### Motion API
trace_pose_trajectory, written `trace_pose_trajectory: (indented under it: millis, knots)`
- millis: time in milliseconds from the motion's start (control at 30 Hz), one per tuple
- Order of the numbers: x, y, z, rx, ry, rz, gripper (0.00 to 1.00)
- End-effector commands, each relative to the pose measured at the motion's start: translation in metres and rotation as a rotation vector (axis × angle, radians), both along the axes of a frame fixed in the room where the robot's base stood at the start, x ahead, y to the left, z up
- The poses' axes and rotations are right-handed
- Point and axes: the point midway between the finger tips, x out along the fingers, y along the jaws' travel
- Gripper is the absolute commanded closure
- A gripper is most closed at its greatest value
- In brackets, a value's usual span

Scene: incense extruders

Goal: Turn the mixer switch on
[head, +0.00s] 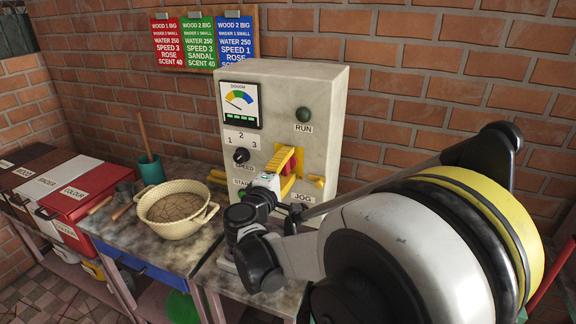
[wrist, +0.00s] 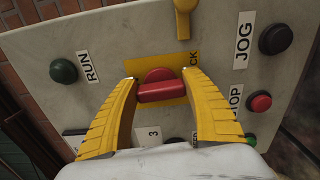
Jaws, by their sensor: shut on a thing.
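The mixer switch, a red rotary knob (wrist: 162,92) on a yellow plate (wrist: 192,62), is on the front of the grey control box. In the wrist view its raised bar lies nearly level in the picture, from one finger to the other. My gripper (wrist: 160,79) has its yellow fingers shut on this knob, one at each side. In the head view the red knob (head: 288,162) shows partly behind my fingers. The plate's label is mostly hidden by a finger.
The grey control box (head: 328,92) carries a dark green RUN button (head: 303,114), a black SPEED knob (head: 241,155), a gauge (head: 239,103) and a JOG label (head: 303,198). Red and black buttons sit near the switch. A cream pot (head: 158,190) stands on the bench to the left.

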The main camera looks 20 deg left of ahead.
Motion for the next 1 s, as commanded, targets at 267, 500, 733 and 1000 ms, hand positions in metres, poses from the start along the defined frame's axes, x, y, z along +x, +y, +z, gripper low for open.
trace_pose_trajectory:
  millis: [267, 500, 733, 1000]
  knots:
    - [-0.0002, 0.0001, -0.0009, 0.063, -0.005, 0.000, 0.74]
    - [-0.0002, 0.0001, -0.0009, 0.070, -0.004, 0.000, 0.74]
    - [-0.0002, 0.0001, -0.0009, 0.070, -0.004, 0.000, 0.35]
    - [-0.0001, 0.0001, -0.0007, 0.069, -0.005, 0.000, 0.21]
